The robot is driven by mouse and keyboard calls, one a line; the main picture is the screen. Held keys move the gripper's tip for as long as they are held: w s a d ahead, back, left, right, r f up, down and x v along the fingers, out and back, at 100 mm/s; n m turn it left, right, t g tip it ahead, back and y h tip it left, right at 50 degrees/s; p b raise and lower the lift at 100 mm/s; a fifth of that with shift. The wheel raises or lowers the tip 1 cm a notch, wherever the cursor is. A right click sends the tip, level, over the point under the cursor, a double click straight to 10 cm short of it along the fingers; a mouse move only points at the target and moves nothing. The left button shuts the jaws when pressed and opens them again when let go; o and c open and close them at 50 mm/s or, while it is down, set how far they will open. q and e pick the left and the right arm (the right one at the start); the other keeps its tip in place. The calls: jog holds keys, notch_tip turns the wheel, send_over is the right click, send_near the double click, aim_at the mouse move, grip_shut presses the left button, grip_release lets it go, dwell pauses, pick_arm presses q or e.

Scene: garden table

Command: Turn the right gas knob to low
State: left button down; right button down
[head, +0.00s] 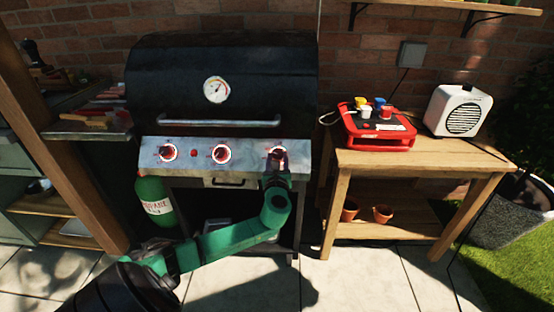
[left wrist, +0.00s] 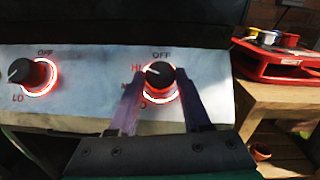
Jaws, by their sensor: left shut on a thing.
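The right gas knob (head: 277,154) is at the right end of the grill's steel control panel (head: 245,153). In the left wrist view it is a black knob (left wrist: 160,74) inside a glowing red ring. Its white mark points to the upper left, toward the red HI label; OFF is above it. The lower-left labels are partly hidden by a finger. My left gripper (head: 277,161) is shut on this knob, with one finger on each side, as the left wrist view shows (left wrist: 160,84). My right gripper is not in view.
The middle knob (head: 221,153) and left knob (head: 168,153) also have lit rings. The grill lid (head: 220,80) is closed above, with a handle bar. A green propane bottle (head: 154,200) stands below left. A wooden table (head: 420,158) with a red tray (head: 378,138) stands close on the right.

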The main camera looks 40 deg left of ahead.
pick_arm(q)
jog(key=n+g, duration=0.1)
jog(key=n+g+y, duration=0.1)
jog(key=n, duration=0.1)
jog(key=n+g+y, duration=0.1)
jog(key=n, duration=0.1)
jog(key=shift+w+d, duration=0.25)
jog(key=n+g, duration=0.1)
jog(key=n, duration=0.1)
jog(key=n+g+y+b, duration=0.1)
jog(key=n+g, duration=0.1)
jog(key=shift+w+d+n+y, duration=0.1)
jog(key=shift+w+n+y, duration=0.1)
jog(key=shift+n+y, duration=0.15)
jog(key=n+g, duration=0.4)
jog(key=n+g+h+b, duration=0.1)
jog(key=n, duration=0.2)
jog(key=shift+w+r+g, duration=0.3)
jog(key=shift+r+g, duration=0.05)
jog(key=shift+g, duration=0.05)
jog(key=shift+n, duration=0.25)
jog(key=shift+c, duration=1.8)
grip_release()
jog(key=shift+d, duration=0.1)
jog(key=v, duration=1.4)
jog(key=shift+d, duration=0.2)
